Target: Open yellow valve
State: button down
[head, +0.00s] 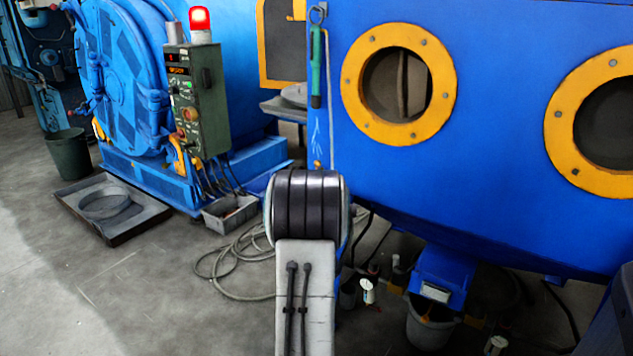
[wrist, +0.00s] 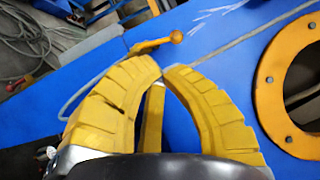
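The yellow valve is a small lever with a round knob end (wrist: 152,43) on the blue cabinet face in the wrist view. A small orange fitting (head: 317,164) low on the cabinet's left edge in the head view looks like the same valve. My gripper (wrist: 163,70) has thick ribbed yellow fingers just below the valve in the wrist view. The fingertips lean close together with a narrow gap, and another yellow bar shows between them. I see nothing held. How far the fingers are apart in depth is unclear. My arm hides the gripper in the head view.
The blue cabinet (head: 330,140) has round yellow-framed windows (head: 443,118) to the right. A green-handled tool (head: 316,70) hangs above the fitting. A control box (head: 196,100) with a red lamp stands left. Hose (head: 225,270), a grey bin (head: 228,212) and buckets lie on the floor.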

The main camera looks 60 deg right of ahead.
jog(key=b+x, duration=0.5)
jog(key=x, duration=0.4)
jog(key=shift+b, duration=0.35)
jog(key=shift+w+d+r, duration=0.2)
jog(key=shift+w+d, duration=0.1)
jog(key=shift+d, duration=0.05)
jog(key=shift+s+a, duration=0.1)
jog(key=shift+a, duration=0.05)
dwell(0.3)
jog(key=v, duration=1.1)
jog(key=shift+a, duration=0.4)
jog(key=shift+s, duration=0.1)
